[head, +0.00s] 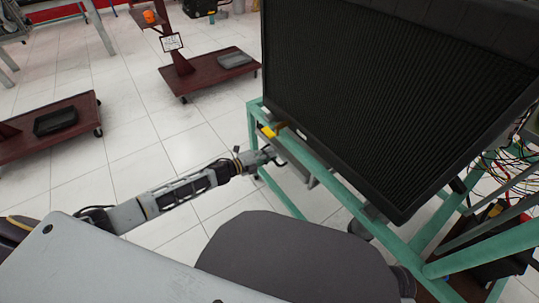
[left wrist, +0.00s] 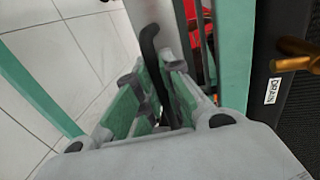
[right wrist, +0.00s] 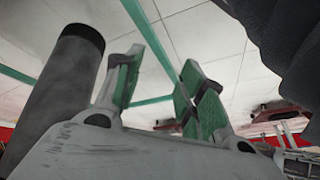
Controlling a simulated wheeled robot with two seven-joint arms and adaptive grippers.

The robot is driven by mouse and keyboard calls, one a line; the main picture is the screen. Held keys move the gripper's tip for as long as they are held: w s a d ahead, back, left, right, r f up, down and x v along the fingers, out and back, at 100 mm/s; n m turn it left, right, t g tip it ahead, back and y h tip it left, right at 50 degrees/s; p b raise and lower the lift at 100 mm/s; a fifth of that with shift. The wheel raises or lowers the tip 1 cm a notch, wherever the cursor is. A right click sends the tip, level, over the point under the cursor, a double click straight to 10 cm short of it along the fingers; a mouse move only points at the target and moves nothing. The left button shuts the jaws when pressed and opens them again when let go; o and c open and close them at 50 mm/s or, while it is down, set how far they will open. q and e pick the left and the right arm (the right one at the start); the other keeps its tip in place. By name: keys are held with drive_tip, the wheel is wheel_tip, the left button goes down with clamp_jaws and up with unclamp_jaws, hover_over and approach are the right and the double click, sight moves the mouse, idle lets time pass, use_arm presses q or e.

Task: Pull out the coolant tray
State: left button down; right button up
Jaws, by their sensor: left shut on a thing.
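My left gripper (head: 266,156) reaches under the front green rail of the engine stand, below the big black radiator. In the left wrist view my left gripper (left wrist: 153,100) is shut on a dark bar-like handle (left wrist: 150,45) that runs down between its fingers. A grey surface, apparently the coolant tray (head: 300,168), shows behind the rail in the head view, mostly hidden by rail and gripper. In the right wrist view my right gripper (right wrist: 158,90) has its fingers apart with nothing between them; I cannot make it out in the head view.
The radiator (head: 390,95) stands on the green frame (head: 330,180), whose rails and legs lie close to my left gripper. A brass drain fitting (left wrist: 300,55) is at its right. Loose wires (head: 500,170) hang at the right. Dark red carts (head: 205,72) stand on open tiled floor.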

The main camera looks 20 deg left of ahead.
use_arm(q)
drive_tip(key=f+p+v, duration=0.1)
drive_tip(key=p+v, duration=0.1)
drive_tip(key=v, duration=0.5)
drive_tip(key=f+p+v, duration=0.2)
drive_tip(key=p+v, duration=0.1)
drive_tip(key=v, duration=0.5)
drive_tip(key=shift+s+a+f+p, duration=0.15)
drive_tip(key=shift+s+a+p, duration=0.05)
drive_tip(key=shift+s+p, duration=0.1)
drive_tip(key=c, duration=1.5)
unclamp_jaws()
drive_tip(key=shift+v, duration=6)
use_arm(e)
drive_tip(key=shift+g+h, duration=0.7)
drive_tip(key=shift+g, duration=0.2)
drive_tip(key=shift+s+d+r, duration=0.25)
drive_tip(key=shift+d+r, duration=0.4)
drive_tip(key=shift+r, duration=0.25)
drive_tip(key=shift+s+d+r, duration=0.25)
drive_tip(key=shift+d+r, duration=0.4)
drive_tip(key=shift+r, duration=0.25)
